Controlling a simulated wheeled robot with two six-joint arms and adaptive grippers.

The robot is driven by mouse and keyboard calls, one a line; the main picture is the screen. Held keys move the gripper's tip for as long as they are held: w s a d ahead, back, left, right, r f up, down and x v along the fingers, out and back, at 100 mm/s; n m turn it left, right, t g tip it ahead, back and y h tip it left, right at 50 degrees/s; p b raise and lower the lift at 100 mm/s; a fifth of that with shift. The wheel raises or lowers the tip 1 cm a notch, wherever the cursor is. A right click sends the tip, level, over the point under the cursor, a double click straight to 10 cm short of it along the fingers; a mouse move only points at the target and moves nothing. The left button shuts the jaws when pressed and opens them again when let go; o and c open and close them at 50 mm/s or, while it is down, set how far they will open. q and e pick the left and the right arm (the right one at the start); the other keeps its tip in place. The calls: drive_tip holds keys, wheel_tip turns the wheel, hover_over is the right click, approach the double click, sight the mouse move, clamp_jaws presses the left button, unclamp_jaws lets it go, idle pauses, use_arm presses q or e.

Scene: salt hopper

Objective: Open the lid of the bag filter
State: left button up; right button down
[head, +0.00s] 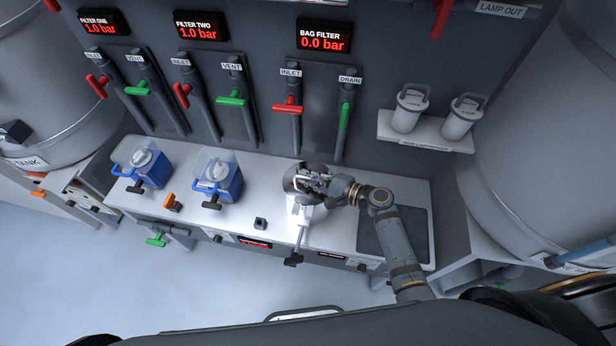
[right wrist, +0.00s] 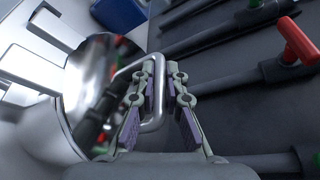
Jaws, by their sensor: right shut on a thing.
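The bag filter (head: 303,213) is a white housing on the bench below the "BAG FILTER 0.0 bar" display. Its shiny round lid (head: 292,180) is at the top of the housing; the lid also shows in the right wrist view (right wrist: 98,85) as a mirror-like disc beside the white body. I cannot tell whether the lid is raised. A clamp arm with a black knob (head: 293,260) sticks out at the front. My right gripper (head: 318,186) is shut on the lid's metal loop handle (right wrist: 157,122), which passes between its fingers (right wrist: 161,78). My left gripper is not in view.
Two blue filter units (head: 146,169) (head: 220,179) stand left on the bench. Red (head: 287,107) and green (head: 344,117) valve handles are on the wall behind. A shelf (head: 425,137) with two white canisters is at the right. A dark bench panel (head: 405,232) is clear.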

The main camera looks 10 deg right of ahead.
idle(0.3)
drive_tip(key=shift+w+d+r+m+p, duration=0.1)
drive_tip(key=shift+w+r+m+p, duration=0.15)
drive_tip(key=shift+r+p, duration=0.35)
drive_tip(key=shift+w+r+m+p, duration=0.15)
drive_tip(key=shift+r+m+p, duration=0.15)
drive_tip(key=shift+p, duration=0.35)
drive_tip(key=shift+w+r, duration=0.15)
drive_tip(key=shift+r, duration=0.15)
drive_tip(key=shift+w+d+r+p, duration=0.25)
drive_tip(key=shift+w+r+p, duration=0.15)
drive_tip(key=shift+w+r, duration=0.2)
drive_tip(key=shift+w+d+r, duration=0.3)
drive_tip(key=shift+w+r, duration=0.45)
drive_tip(key=shift+w, duration=0.1)
drive_tip(key=c, duration=1.4)
unclamp_jaws()
drive_tip(key=shift+f, duration=0.1)
